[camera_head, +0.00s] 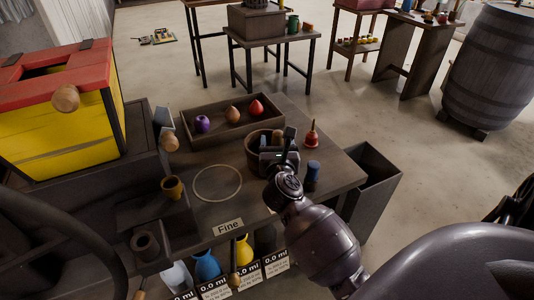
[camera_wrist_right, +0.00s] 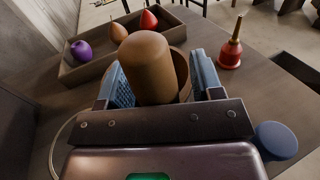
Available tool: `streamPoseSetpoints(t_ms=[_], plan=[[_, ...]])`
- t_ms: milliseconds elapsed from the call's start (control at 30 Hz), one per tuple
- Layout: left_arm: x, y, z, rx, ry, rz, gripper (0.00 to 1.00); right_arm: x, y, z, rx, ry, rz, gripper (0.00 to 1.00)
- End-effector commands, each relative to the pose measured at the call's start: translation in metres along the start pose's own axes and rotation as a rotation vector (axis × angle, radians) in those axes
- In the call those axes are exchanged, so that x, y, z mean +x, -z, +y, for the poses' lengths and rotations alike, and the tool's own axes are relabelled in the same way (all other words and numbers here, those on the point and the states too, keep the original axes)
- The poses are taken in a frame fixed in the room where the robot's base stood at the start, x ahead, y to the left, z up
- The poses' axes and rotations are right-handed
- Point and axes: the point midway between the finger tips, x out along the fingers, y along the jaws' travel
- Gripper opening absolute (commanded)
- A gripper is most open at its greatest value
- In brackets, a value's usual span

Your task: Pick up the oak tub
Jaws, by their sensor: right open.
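The oak tub (camera_head: 253,151) is a round brown wooden vessel on the dark table, right of a pale ring outline. My right gripper (camera_head: 278,143) is over its right side and hides part of it. In the right wrist view the blue-grey fingers stand apart, with a tan rounded cylinder (camera_wrist_right: 147,65) between them. The tub's curved wall (camera_wrist_right: 182,62) shows behind that cylinder. I cannot tell whether the fingers touch either one. My left gripper does not show.
A wooden tray (camera_head: 217,130) with purple, brown and red fruit-like pieces lies behind the tub. A red bell-like piece (camera_head: 312,139) and a blue cylinder (camera_head: 313,172) stand right of it. A dark bin (camera_head: 375,181) is beside the table; a yellow-red box (camera_head: 68,128) is left.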

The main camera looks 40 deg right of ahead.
Motion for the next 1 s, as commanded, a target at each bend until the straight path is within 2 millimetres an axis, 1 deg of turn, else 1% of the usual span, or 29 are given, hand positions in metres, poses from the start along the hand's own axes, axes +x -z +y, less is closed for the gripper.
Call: streamPoseSetpoints(t_ms=[33, 67, 400, 667, 833, 933, 1000], plan=[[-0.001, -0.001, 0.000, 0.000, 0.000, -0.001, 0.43, 0.000, 0.000, 0.000, 0.000, 0.000, 0.000, 0.57], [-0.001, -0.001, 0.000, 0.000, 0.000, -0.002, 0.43, 0.000, 0.000, 0.000, 0.000, 0.000, 0.000, 0.53], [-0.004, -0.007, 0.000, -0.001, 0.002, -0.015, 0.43, 0.000, 0.000, 0.000, 0.000, 0.000, 0.000, 0.00], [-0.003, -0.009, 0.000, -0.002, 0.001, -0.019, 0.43, 0.000, -0.001, 0.000, 0.001, -0.001, -0.003, 0.00], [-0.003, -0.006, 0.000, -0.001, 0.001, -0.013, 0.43, 0.000, -0.003, 0.000, 0.002, -0.001, -0.003, 0.00], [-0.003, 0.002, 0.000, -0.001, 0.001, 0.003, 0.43, 0.000, -0.011, 0.000, 0.004, 0.000, -0.007, 0.00], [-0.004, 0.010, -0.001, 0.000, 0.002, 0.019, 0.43, 0.000, -0.021, 0.000, 0.006, 0.000, -0.010, 0.00]])
